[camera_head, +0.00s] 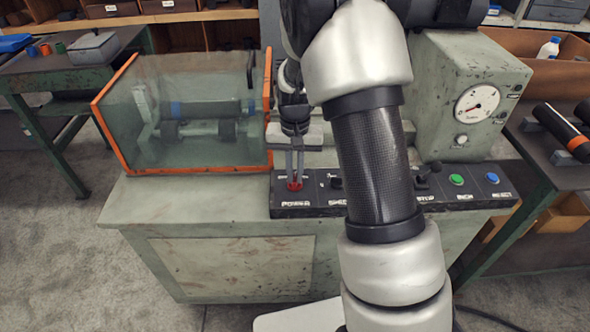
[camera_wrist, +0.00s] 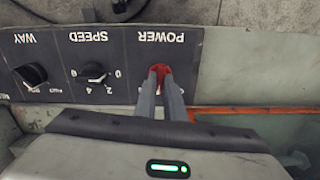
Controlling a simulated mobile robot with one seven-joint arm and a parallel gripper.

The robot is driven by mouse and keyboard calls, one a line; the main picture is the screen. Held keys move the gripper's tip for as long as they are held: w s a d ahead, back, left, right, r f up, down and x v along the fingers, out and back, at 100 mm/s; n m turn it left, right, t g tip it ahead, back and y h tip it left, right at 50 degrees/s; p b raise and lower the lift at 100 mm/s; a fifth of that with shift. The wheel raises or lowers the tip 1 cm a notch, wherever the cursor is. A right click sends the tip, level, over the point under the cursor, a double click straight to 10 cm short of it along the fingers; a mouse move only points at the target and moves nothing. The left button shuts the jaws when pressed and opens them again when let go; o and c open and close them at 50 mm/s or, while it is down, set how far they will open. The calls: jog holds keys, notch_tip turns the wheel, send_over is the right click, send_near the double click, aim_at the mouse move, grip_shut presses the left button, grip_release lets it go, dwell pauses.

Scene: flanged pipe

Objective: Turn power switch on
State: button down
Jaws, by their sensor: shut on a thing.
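The red power switch (camera_head: 295,185) is at the left end of the black control panel (camera_head: 318,207), above the POWER label. My gripper (camera_head: 294,178) reaches down to it from above, and its narrow fingers are shut on the switch. In the wrist view the red switch (camera_wrist: 158,69) shows between and just past the fingertips (camera_wrist: 160,80), under the upside-down POWER label. The fingers hide much of the switch, so I cannot tell its exact position.
The speed knob (camera_wrist: 92,71) and way knob (camera_wrist: 32,75) sit beside the switch. A clear guard box (camera_head: 185,120) with orange edges stands close on the left. A gauge housing (camera_head: 450,90) stands on the right, with green (camera_head: 457,180) and blue (camera_head: 492,178) buttons below.

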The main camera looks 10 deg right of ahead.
aim_at(295, 177)
jog(key=m+p, duration=0.1)
jog(key=m, duration=0.3)
jog(key=shift+r+m, duration=0.15)
jog(key=shift+m, duration=0.15)
jog(key=shift+m+p, duration=0.8)
jog(key=shift+m, duration=0.6)
jog(key=c, duration=1.8)
grip_release()
jog(key=shift+c, duration=0.2)
notch_tip(295, 177, up, 17)
jog(key=p, duration=0.2)
jog(key=shift+r, duration=0.15)
